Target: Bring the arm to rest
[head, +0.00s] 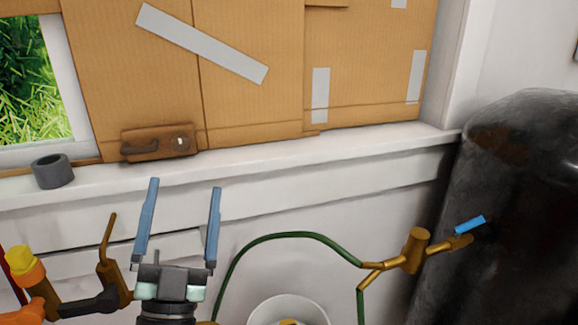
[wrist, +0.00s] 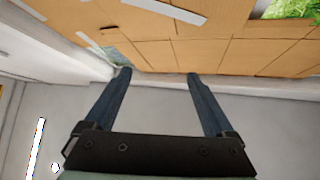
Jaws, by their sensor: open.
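My gripper (head: 184,205) is in the lower left of the head view, in front of the white wall below the window sill. Its two long blue-grey fingers point up and stand wide apart, with nothing between them. In the wrist view my gripper (wrist: 158,76) also shows open and empty, with the cardboard-covered window beyond its fingertips. My gripper appears to touch nothing.
Cardboard (head: 250,75) covers most of the window above a white sill (head: 300,155). A grey tape roll (head: 52,171) and a rusty latch (head: 158,142) are there. A dark tank (head: 500,210) with a brass valve (head: 415,250) and green hose (head: 290,236) stands right; a white bucket (head: 288,303) is below.

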